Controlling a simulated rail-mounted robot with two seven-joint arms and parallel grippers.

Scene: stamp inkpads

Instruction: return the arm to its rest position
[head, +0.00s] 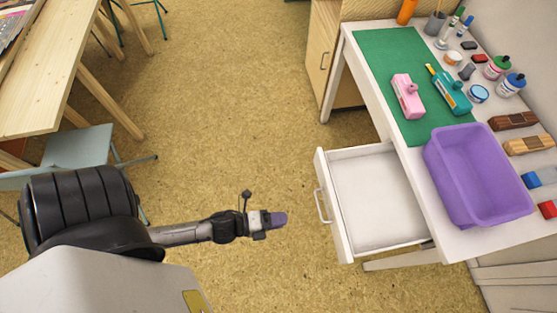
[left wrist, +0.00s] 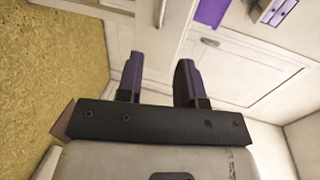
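My left arm reaches from the left of the head view over the floor. My left gripper (head: 279,218), with purple fingertips, is in the air to the left of the open drawer and apart from it. In the left wrist view the two fingers (left wrist: 159,82) stand apart with nothing between them. My right arm and gripper do not show.
A white drawer (head: 376,205) stands pulled out from the white desk (head: 421,165). On the desk are a purple tub (head: 462,158), a green mat (head: 381,53), a pink stamper (head: 408,95) and a teal one (head: 447,91). The floor (head: 229,90) between desk and wooden table (head: 50,65) is clear.

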